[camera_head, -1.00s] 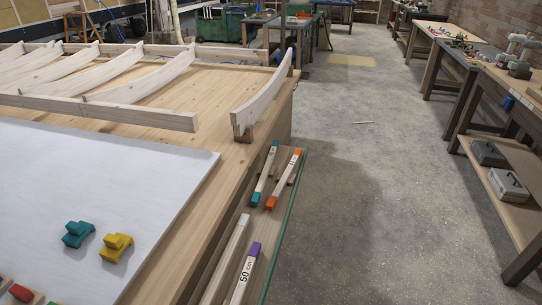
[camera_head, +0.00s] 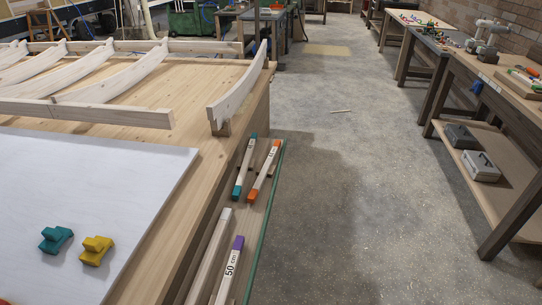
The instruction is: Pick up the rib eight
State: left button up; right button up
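Several pale wooden ribs show in the camera_head view, with no readable number on them, so I cannot tell which is rib eight. One curved rib (camera_head: 238,92) stands apart at the right end of the wooden table (camera_head: 185,85), seated on a small brown block (camera_head: 221,129). Other curved ribs, such as one nearer the middle (camera_head: 115,72), lie between two straight beams at the left. Neither of my grippers is in view.
A white board (camera_head: 100,185) on the table holds a teal block (camera_head: 56,239) and a yellow block (camera_head: 96,251). A side shelf holds sticks with teal, orange (camera_head: 251,196) and purple ends.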

aim_at(225, 107)
jog(key=i+l+u, duration=0.1)
jog(key=u, duration=0.4)
jog(key=l+u, duration=0.3)
jog(key=u, duration=0.2)
jog(key=l+u, duration=0.25)
jog(key=u, duration=0.25)
jog(key=i+l+u, duration=0.15)
jog(key=l+u, duration=0.3)
jog(key=l, duration=0.55)
jog(key=l+u, duration=0.5)
jog(key=l, duration=3.45)
jog(key=l+z, duration=0.1)
jog(key=l, duration=0.55)
jog(key=i+l+z, duration=0.1)
jog(key=l, duration=0.55)
jog(key=i, duration=0.05)
